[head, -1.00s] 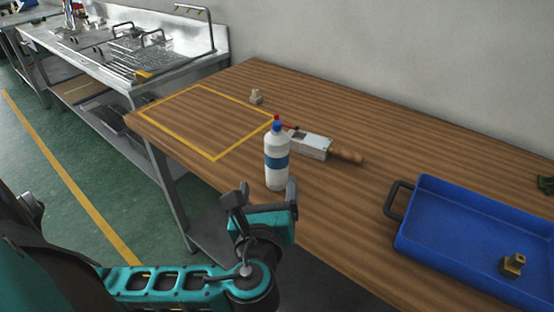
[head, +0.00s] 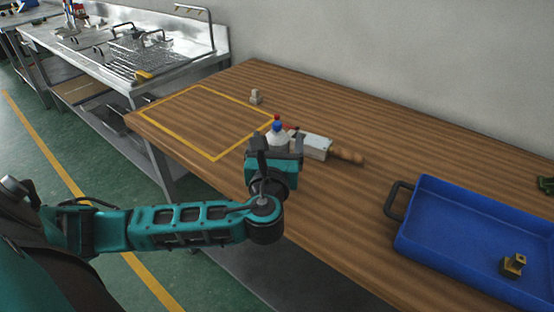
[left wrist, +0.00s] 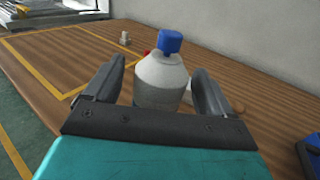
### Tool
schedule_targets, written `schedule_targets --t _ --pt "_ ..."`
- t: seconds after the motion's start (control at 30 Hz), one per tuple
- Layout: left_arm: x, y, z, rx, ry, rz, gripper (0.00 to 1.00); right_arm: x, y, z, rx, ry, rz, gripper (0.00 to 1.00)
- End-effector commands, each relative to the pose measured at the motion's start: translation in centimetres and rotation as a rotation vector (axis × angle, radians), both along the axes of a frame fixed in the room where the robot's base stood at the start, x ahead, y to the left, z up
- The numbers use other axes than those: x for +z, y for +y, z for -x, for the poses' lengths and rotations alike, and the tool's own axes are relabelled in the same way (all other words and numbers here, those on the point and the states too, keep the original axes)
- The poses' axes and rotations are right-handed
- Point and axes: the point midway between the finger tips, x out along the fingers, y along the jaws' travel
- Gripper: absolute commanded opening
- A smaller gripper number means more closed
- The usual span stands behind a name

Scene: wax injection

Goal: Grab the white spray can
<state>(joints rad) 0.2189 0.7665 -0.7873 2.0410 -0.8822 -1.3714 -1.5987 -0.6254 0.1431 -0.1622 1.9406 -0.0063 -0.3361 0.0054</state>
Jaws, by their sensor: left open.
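The white spray can (head: 277,137) has a blue cap and stands upright on the wooden table. My left gripper (head: 277,143) is open in front of it and hides its lower part in the head view. In the left wrist view the can (left wrist: 162,82) shows between the two fingers of the left gripper (left wrist: 160,85), with a gap on each side. Its base is hidden there by my gripper body. My right gripper is not in view.
A small pale part (head: 256,97) stands near the yellow-taped square (head: 214,157). A blue tray (head: 455,216) holding a brass part (head: 513,265) is at the right.

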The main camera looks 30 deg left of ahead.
Motion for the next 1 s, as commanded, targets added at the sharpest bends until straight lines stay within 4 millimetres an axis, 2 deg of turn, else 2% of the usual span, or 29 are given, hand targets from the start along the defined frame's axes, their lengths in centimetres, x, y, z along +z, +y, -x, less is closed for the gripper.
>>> schedule_targets --t 0.13,0.4,1.0 --pt "-0.1 0.8 -1.4 -0.001 0.000 -0.001 0.84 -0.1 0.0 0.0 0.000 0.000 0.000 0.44" --pt "-0.1 0.9 -1.7 -0.001 0.001 0.000 0.84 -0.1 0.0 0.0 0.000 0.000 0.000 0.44" --pt "-0.1 0.9 -1.6 -0.001 0.002 0.000 0.27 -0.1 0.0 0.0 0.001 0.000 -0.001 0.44"
